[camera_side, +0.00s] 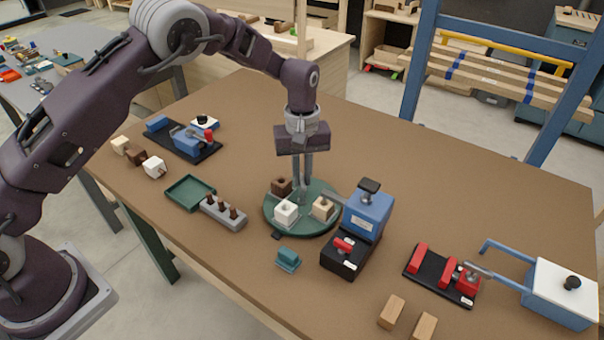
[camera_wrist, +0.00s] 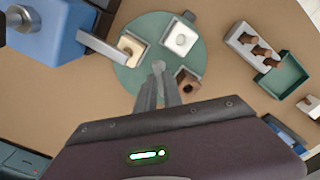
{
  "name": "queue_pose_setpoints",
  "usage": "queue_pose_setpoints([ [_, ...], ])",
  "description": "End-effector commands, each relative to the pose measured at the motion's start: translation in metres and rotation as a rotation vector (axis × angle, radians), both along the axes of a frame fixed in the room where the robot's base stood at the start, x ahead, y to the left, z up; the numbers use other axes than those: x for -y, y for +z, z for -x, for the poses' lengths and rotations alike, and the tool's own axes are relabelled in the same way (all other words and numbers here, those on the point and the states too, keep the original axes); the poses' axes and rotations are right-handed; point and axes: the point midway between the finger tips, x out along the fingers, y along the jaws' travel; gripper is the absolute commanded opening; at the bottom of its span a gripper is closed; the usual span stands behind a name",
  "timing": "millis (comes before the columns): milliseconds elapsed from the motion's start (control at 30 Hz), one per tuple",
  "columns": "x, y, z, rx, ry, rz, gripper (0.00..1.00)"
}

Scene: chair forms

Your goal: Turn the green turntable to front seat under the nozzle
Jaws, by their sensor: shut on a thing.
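The round green turntable (camera_side: 309,229) carries a white block (camera_side: 286,210), a cream block (camera_side: 322,207) and a brown block (camera_side: 281,186) in separate seats. It also shows in the wrist view (camera_wrist: 128,78). My gripper (camera_side: 302,192) points down over its middle and is shut on the small grey centre knob (camera_wrist: 159,66); the fingers partly hide the knob. The blue machine (camera_side: 367,214) stands at the turntable's right edge. Its grey nozzle (camera_wrist: 100,46) reaches over the rim towards the cream block's seat. I cannot tell whether its tip is exactly above that block.
A grey holder with brown pegs (camera_side: 223,213) and a green tray (camera_side: 190,192) are left.

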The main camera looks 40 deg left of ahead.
Motion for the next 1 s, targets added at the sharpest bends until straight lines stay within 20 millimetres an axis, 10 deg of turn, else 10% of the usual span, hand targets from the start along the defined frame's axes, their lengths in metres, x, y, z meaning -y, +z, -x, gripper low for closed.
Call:
queue_pose_setpoints([
  [400,0.001,0.001,0.000,0.001,0.004,0.002,0.00],
  [533,0.001,0.001,0.000,0.001,0.003,0.002,0.32],
  [1000,0.001,0.030,-0.001,0.006,0.003,0.001,0.33],
])
